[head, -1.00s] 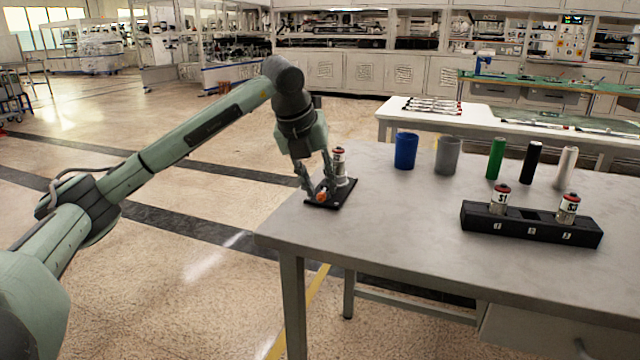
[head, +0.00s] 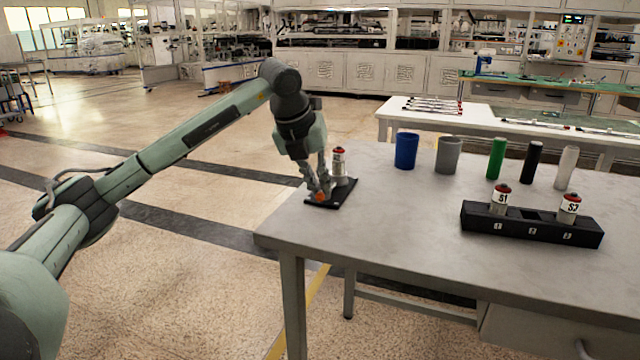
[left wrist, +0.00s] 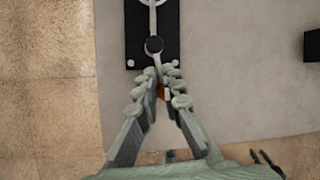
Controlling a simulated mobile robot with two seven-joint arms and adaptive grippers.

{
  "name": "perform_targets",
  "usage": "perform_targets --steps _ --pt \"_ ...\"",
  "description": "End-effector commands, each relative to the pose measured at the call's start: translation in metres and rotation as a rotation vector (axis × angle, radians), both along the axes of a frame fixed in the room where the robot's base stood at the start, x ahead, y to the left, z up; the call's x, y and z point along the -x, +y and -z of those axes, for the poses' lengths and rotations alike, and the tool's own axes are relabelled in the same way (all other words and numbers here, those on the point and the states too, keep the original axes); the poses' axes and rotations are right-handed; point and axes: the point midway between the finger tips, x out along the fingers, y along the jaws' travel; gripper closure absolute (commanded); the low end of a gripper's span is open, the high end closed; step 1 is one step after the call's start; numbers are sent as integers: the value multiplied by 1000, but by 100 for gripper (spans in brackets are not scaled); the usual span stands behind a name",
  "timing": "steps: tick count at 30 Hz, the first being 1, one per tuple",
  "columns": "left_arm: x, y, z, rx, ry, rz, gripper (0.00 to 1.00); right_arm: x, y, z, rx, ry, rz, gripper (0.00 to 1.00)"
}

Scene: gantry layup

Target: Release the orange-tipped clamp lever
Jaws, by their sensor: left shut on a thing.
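The orange tip of the clamp lever (head: 320,196) shows at my left gripper's fingers, low over the black base plate (head: 344,193). My left gripper (head: 322,191) is shut on the lever. In the left wrist view, the fingers (left wrist: 161,92) close around the orange tip (left wrist: 163,92), and the grey lever runs up from it to a dark round knob (left wrist: 153,45) on the black plate (left wrist: 136,40). A white cylinder with a red and black top (head: 339,161) stands upright at the clamp. My right gripper is in neither view.
The clamp sits at the left corner of the grey table (head: 400,230). A black rack (head: 530,226) holds two labelled cylinders at right. Blue (head: 405,151) and grey cups (head: 448,155) and green, black and white cylinders stand behind. The table's middle is clear.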

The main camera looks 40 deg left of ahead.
Motion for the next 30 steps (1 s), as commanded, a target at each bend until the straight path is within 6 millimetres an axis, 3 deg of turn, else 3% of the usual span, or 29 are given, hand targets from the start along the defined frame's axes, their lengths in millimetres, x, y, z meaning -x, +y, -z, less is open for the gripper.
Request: perform_targets --steps 6,16,17,21,30 --pt "4 7 2 2 10 161 100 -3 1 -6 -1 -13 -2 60" --pt "5 8 3 1 12 190 100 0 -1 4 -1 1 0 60" --pt "5 8 3 1 12 190 92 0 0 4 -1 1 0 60" --pt "4 8 3 1 11 189 74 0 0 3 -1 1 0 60" --pt "3 8 1 1 5 187 73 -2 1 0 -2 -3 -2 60"
